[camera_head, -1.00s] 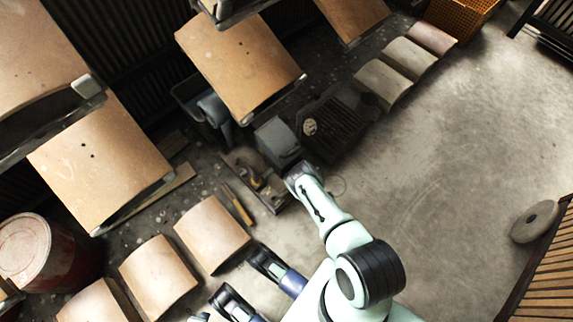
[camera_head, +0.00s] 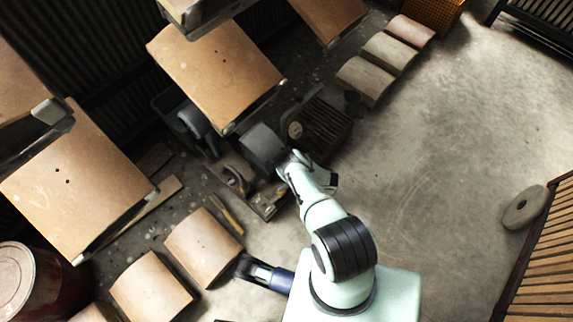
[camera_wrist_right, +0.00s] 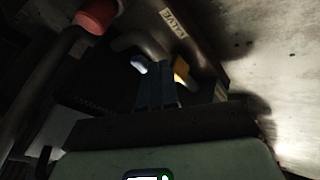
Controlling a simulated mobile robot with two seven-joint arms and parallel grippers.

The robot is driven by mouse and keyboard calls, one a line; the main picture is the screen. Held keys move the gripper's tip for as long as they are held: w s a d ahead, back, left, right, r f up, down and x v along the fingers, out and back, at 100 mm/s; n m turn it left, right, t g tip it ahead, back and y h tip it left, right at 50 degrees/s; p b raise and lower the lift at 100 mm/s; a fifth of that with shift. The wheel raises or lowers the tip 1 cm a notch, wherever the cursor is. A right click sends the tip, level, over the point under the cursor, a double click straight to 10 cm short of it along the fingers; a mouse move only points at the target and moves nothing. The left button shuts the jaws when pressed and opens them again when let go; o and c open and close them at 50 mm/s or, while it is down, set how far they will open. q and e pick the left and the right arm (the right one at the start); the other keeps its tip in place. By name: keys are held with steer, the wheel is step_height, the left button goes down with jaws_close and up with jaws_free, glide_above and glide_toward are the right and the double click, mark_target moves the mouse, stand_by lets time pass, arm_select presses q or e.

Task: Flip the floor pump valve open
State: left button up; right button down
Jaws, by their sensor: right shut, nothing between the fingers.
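The valve panel (camera_wrist_right: 207,50) shows at the top of the right wrist view, with a white VALVE label (camera_wrist_right: 173,22) on it. A yellow-orange lever (camera_wrist_right: 181,69) stands out below the label. My right gripper (camera_wrist_right: 154,72) is shut and empty, its dark fingers just left of the lever; I cannot tell whether they touch it. In the head view, my right gripper (camera_head: 290,161) is beside the grey pump box (camera_head: 263,148) on the floor. My arm hides part of the pump there.
A red rounded part (camera_wrist_right: 97,15) and a dark pipe are at the wrist view's upper left. A slatted dark unit (camera_head: 325,124) stands behind the pump. Open concrete floor (camera_head: 430,160) lies right.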

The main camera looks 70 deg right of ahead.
steer(key=shift+a, duration=0.1)
arm_select(q)
steer(key=shift+r, duration=0.25)
arm_select(e)
steer(key=shift+w+a, duration=0.45)
steer(key=shift+w, duration=0.2)
